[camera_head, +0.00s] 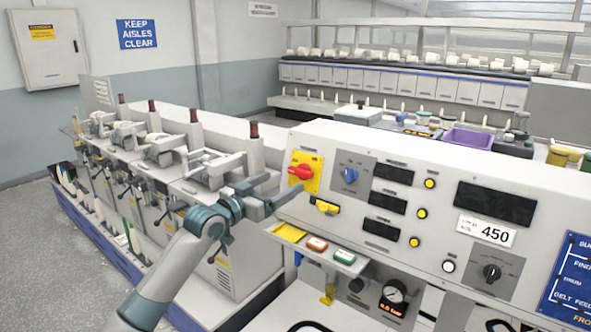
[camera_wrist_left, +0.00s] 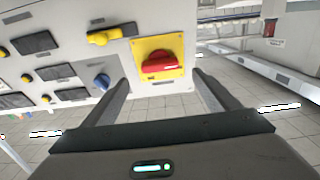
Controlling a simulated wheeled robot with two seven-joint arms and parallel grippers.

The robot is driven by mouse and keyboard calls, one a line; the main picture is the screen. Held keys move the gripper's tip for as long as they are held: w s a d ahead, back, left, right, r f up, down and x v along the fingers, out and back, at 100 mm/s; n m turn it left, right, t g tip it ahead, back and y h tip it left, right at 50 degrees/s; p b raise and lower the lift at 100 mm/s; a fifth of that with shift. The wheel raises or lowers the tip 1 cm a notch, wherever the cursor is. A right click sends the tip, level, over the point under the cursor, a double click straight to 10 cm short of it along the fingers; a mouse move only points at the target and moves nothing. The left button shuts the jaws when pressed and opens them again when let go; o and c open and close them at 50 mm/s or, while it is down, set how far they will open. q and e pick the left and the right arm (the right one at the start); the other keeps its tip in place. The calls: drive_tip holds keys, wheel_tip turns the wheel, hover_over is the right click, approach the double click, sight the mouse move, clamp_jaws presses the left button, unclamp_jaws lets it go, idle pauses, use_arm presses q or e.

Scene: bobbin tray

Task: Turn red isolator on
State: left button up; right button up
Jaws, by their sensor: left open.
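The red isolator (camera_head: 301,171) is a red rotary handle on a yellow plate (camera_head: 313,161), at the left end of the sloping control panel. In the left wrist view the red handle (camera_wrist_left: 162,62) lies roughly level across its yellow plate (camera_wrist_left: 172,44), between and beyond my fingers. My left gripper (camera_head: 281,191) is in front of the panel, just left of and below the isolator. It also shows in the left wrist view (camera_wrist_left: 165,88), open and empty, with the fingers apart from the handle. My right gripper is out of view.
A blue knob (camera_head: 349,175) sits right of the isolator and a yellow handle (camera_head: 326,207) below it. Displays and yellow buttons fill the panel farther right. Winding machines (camera_head: 205,175) stand at left.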

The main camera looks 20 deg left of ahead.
sight(297, 173)
use_arm(q)
drive_tip(key=p+x, duration=0.2)
drive_tip(key=x, duration=0.6)
drive_tip(key=shift+p, duration=0.3)
drive_tip(key=shift+c, duration=0.3)
drive_tip(key=c, duration=1)
